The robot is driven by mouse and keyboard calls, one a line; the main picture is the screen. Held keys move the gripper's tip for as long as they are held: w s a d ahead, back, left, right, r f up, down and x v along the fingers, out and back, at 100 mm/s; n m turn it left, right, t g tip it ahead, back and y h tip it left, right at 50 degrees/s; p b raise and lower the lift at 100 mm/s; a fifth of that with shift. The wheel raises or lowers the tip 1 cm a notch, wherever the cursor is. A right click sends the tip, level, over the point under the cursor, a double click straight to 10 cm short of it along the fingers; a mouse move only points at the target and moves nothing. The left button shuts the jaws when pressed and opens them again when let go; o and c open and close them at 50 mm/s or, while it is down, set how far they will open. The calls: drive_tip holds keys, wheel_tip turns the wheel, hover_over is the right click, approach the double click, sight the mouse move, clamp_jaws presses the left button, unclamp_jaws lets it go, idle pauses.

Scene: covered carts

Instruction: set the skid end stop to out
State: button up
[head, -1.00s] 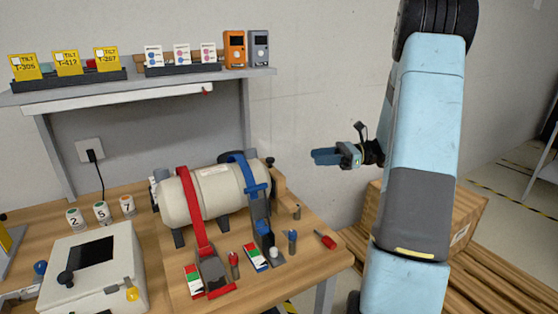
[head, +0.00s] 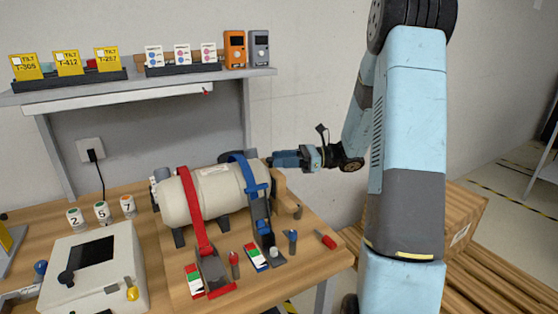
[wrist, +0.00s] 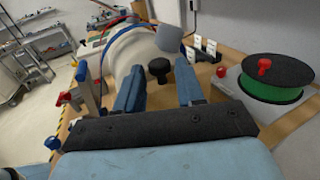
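The cream cylinder (head: 205,198) lies on a skid on the wooden bench, under a red strap (head: 190,195) and a blue strap (head: 250,175). A wooden block (head: 279,190) stands at its right end; I cannot tell if this is the end stop. My gripper (head: 273,160) is beside the upper right end of the cylinder. In the wrist view its two blue fingers (wrist: 160,88) are apart and empty. A black knob (wrist: 159,69) shows beyond and between them, with a grey round part (wrist: 168,38) above it. No contact can be made out.
A spool with green sides (wrist: 278,82) and a red knob stands right in the wrist view. Numbered cans (head: 101,212) and a white box (head: 95,275) are on the left of the bench. The shelf (head: 140,88) is above. A cardboard box (head: 465,215) stands at right.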

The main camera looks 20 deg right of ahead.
drive_tip(key=shift+w+a, duration=0.15)
drive_tip(key=shift+a, duration=0.45)
drive_tip(key=shift+c, duration=0.3)
clamp_jaws()
